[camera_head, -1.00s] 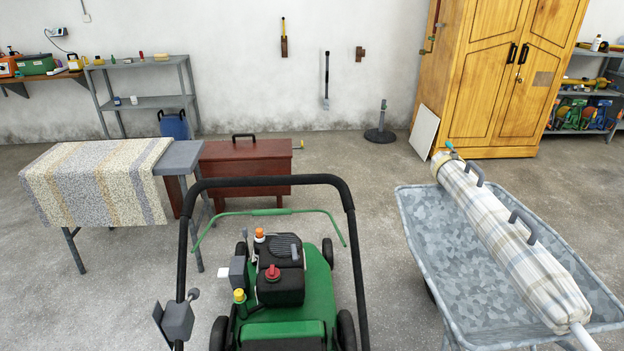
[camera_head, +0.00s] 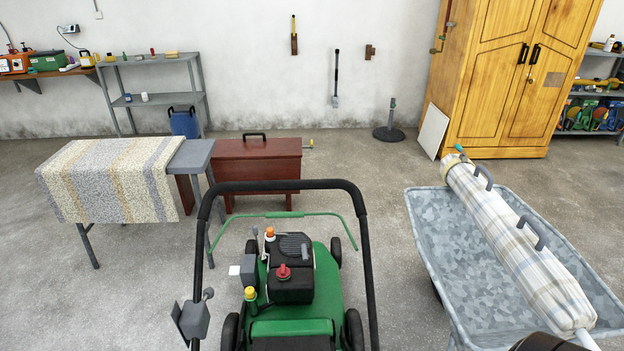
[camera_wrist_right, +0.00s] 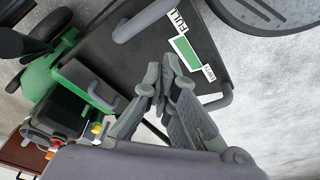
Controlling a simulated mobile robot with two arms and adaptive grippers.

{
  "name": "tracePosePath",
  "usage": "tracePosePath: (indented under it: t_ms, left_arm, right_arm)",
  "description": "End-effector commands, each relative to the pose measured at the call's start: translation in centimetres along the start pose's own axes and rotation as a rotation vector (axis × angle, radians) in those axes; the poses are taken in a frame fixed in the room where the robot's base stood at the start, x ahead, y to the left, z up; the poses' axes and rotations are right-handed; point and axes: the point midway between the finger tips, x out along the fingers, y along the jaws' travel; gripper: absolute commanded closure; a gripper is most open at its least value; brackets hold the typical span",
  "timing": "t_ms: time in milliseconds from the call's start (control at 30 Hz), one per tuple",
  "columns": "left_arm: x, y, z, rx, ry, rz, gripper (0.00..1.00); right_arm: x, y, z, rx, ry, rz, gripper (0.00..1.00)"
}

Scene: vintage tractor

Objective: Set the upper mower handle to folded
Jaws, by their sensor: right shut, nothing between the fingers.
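The green mower (camera_head: 295,310) stands at the bottom centre of the head view, its engine towards the far side. Its black upper handle (camera_head: 285,185) stands raised, as an upside-down U above the engine. A thin green bar (camera_head: 285,215) spans inside it. A grey lever unit (camera_head: 194,318) sits on the handle's left leg. In the right wrist view, my right gripper (camera_wrist_right: 165,82) is shut with nothing between its fingers, in front of a dark panel (camera_wrist_right: 140,60) with a FULL label. Whether they touch is unclear. My left gripper is not in view.
A grey wheelbarrow (camera_head: 455,290) holding a long checked roll (camera_head: 520,255) stands close on the right. A cloth-covered table (camera_head: 105,185) and a red-brown chest (camera_head: 255,170) stand on the left. Bare floor lies between mower and wheelbarrow.

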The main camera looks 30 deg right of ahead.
Motion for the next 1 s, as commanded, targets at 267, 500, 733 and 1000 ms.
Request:
tracePosePath:
  t_ms: [267,500,733,1000]
  left_arm:
    - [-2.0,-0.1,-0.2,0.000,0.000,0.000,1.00]
    - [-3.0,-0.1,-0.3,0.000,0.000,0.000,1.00]
    - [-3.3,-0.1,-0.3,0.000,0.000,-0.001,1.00]
    - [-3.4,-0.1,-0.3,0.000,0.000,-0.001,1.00]
  right_arm:
    - [-12.1,1.1,-9.6,0.005,0.182,-0.007,1.00]
    - [-21.3,4.1,-21.6,-0.005,0.586,0.009,1.00]
    - [-27.1,9.2,-30.7,0.035,0.991,0.115,1.00]
    - [-34.2,19.5,-36.0,0.232,1.449,0.438,1.00]
